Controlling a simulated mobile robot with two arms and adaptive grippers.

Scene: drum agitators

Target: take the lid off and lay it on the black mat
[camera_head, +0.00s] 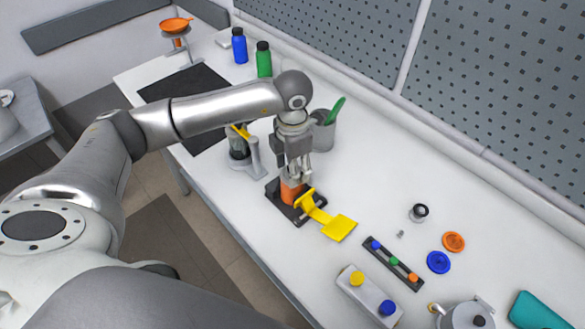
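The black mat (205,83) lies flat on the far left part of the white table, partly hidden behind my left arm. My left gripper (294,176) points down over an orange cylindrical thing (290,190) on a dark base (275,196). Its fingers are close around or just above the top of that thing; I cannot tell whether they touch it. A yellow piece with a flat plate (339,228) joins the front right of the orange thing. I cannot make out a separate lid under the fingers. My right gripper is not in view.
A grey device with a yellow top (243,150) and a grey cup with a green utensil (324,130) stand near my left gripper. Blue (239,45) and green (263,58) bottles stand behind the mat. Orange (453,241) and blue (438,262) discs lie at the right.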

